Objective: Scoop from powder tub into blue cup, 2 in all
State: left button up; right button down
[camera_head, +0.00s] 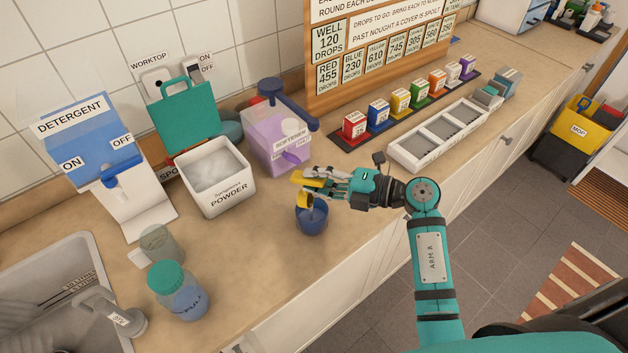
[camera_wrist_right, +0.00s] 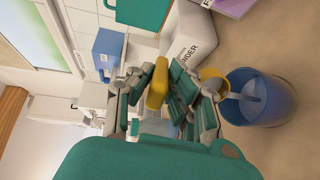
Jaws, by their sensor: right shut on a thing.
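My right gripper (camera_head: 318,180) is shut on a yellow scoop (camera_head: 303,201). The scoop's handle shows between the fingers in the right wrist view (camera_wrist_right: 157,84). In the right wrist view the blue cup (camera_wrist_right: 272,104) stands beside the scoop bowl, with something pale inside. Whether the bowl touches the rim, I cannot tell. The white powder tub (camera_head: 229,193) stands open to the left, with pale powder in it. My left gripper is not in view.
The teal lid (camera_head: 186,122) stands up behind the tub. A purple softener dispenser (camera_head: 275,146) stands behind the cup. A detergent dispenser (camera_head: 95,140), a teal-capped jar (camera_head: 178,295) and the sink (camera_head: 50,290) are at left. Worktop in front of the tub is clear.

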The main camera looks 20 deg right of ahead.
jog(key=shift+s+d+f+t+y+b, duration=0.2)
jog(key=shift+s+d+t+y+b, duration=0.4)
jog(key=shift+b, duration=1.05)
jog(key=shift+s+d+f+t+y+b, duration=0.15)
jog(key=shift+s+d+t+y+b, duration=0.5)
jog(key=shift+b, duration=1.8)
jog(key=shift+s+d+f+t+y+b, duration=0.2)
jog(key=shift+d+t+y+b, duration=0.7)
jog(key=shift+b, duration=1.5)
jog(key=shift+s+d+f+t+y+b, duration=0.15)
jog(key=shift+s+t+y+b, duration=0.35)
jog(key=shift+y+b, duration=1.3)
jog(key=shift+h+b, duration=0.65)
jog(key=shift+b, duration=0.05)
jog(key=shift+r, duration=0.1)
